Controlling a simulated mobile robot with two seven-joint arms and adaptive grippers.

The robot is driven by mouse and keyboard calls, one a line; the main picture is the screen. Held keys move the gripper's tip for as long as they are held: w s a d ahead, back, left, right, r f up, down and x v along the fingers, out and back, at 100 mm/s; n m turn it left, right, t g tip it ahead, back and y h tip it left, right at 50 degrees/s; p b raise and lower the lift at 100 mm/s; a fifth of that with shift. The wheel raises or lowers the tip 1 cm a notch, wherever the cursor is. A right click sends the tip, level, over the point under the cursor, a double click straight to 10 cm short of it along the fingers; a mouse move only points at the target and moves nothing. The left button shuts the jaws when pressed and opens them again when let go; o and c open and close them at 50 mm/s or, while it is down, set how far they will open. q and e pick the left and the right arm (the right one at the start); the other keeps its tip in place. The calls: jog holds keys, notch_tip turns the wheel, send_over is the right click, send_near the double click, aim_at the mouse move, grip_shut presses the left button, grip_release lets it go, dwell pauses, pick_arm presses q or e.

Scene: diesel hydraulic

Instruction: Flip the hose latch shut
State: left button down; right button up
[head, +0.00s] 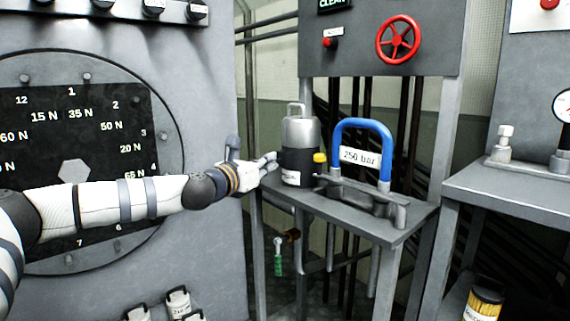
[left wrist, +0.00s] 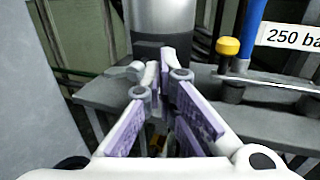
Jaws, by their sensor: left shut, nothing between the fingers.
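A blue U-shaped handle (head: 363,130) with a "250 bar" label stands upright on a dark base on the grey table (head: 400,228); it looks like the hose latch. Its left leg shows in the left wrist view (left wrist: 252,25), beside a yellow knob (left wrist: 228,46). My left gripper (head: 272,162) is shut and empty, at the table's left edge. It points at the black and silver canister (head: 299,162), left of the blue handle and apart from it. In the left wrist view the fingertips (left wrist: 163,70) are close together in front of the canister's lower part. My right gripper is not in view.
A big grey panel with a dial (head: 75,170) stands at the left. A red wheel (head: 397,39) is on the panel above the table. A green-handled valve (head: 279,262) hangs below the table. Another table (head: 520,190) stands at the right. The space before the blue handle looks clear.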

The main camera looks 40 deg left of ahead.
pick_arm(q)
jog(key=shift+s+a, duration=0.55)
jog(key=shift+s, duration=0.3)
jog(key=shift+s+a, duration=0.55)
jog(key=shift+s, duration=0.25)
